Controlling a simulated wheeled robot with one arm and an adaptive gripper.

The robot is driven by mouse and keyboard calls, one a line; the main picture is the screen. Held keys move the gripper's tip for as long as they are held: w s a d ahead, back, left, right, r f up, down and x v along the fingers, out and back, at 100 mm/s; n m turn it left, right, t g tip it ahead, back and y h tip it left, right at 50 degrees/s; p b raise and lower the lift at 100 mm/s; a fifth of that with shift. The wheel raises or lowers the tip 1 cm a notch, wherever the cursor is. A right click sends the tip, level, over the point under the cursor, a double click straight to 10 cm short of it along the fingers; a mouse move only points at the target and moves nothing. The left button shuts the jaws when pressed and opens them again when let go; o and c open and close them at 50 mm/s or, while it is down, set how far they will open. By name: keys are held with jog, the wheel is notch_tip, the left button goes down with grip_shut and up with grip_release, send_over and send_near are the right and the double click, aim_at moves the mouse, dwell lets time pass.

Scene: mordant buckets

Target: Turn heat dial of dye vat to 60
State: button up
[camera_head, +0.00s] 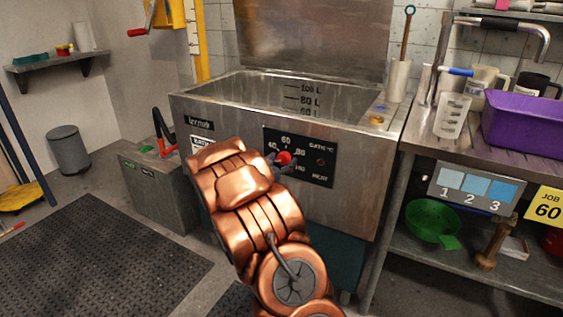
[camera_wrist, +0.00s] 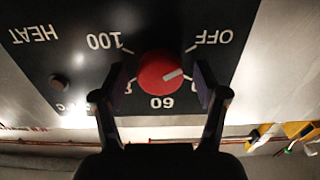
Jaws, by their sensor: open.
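The dye vat (camera_head: 225,115) is a steel tub with a black control panel (camera_head: 322,178) on its front. The red heat dial (camera_head: 284,158) also shows in the wrist view (camera_wrist: 158,72), where the panel appears upside down. Its white mark points right and slightly up there, between OFF and the partly hidden number at lower right; 60 is at the bottom. My gripper (camera_wrist: 160,84) is open, with one finger on each side of the dial. Small gaps seem to separate fingers and dial. The fingers partly cover the side numbers. In the head view my arm hides much of the gripper.
A steel bench with a purple bin (camera_head: 522,125) and a measuring jug (camera_head: 452,115) stands at right. A yellow card (camera_head: 546,204) reads JOB 60. A grey box (camera_head: 155,185) stands left of the vat. The matted floor at left is mostly clear.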

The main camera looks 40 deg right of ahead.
jog(key=shift+c, duration=0.3)
jog(key=c, duration=1.1)
